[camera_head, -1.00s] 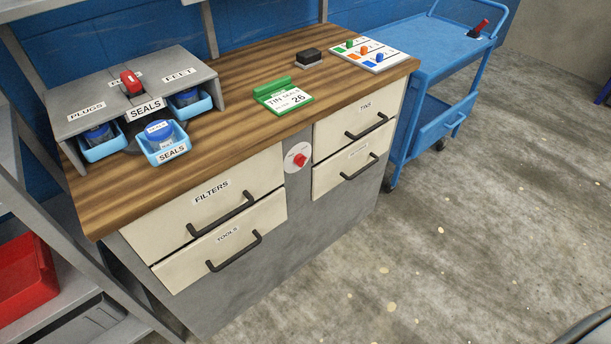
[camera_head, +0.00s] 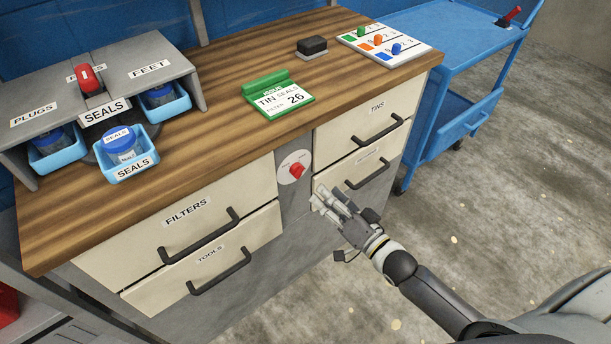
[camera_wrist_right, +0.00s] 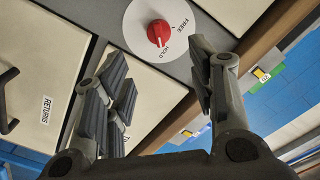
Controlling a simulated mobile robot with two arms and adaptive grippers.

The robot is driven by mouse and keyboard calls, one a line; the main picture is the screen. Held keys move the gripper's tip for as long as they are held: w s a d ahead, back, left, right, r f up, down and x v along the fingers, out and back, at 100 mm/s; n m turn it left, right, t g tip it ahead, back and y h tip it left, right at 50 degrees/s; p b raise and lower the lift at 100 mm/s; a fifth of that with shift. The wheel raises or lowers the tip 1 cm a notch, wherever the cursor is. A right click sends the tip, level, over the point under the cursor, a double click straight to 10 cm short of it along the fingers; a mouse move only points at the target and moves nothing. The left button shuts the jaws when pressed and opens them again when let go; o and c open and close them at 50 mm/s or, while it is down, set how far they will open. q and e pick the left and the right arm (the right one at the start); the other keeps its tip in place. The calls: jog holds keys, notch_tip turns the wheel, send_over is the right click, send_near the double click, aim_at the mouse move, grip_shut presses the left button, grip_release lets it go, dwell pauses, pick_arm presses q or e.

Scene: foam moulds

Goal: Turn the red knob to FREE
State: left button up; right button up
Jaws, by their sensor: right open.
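The red knob (camera_head: 297,171) sits on a round white dial (camera_head: 285,178) on the grey panel between the drawer columns. In the right wrist view, the knob (camera_wrist_right: 158,33) is near the top, with FREE and HOLD printed on the dial. Its white mark seems to point towards HOLD. My right gripper (camera_head: 325,198) is open and empty, below and right of the knob and apart from it. In the wrist view its fingers (camera_wrist_right: 160,75) are spread below the dial. My left gripper is not in view.
Drawer handles stick out on both sides: the FILTERS handle (camera_head: 200,233) at left and the upper right handle (camera_head: 378,133). The wooden worktop (camera_head: 220,140) overhangs above. A blue trolley (camera_head: 440,60) stands at right. Open floor lies in front.

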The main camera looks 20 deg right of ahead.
aim_at(302, 172)
jog(key=x, duration=0.9)
jog(key=shift+w+f, duration=0.1)
jog(key=shift+w, duration=0.1)
grip_shut()
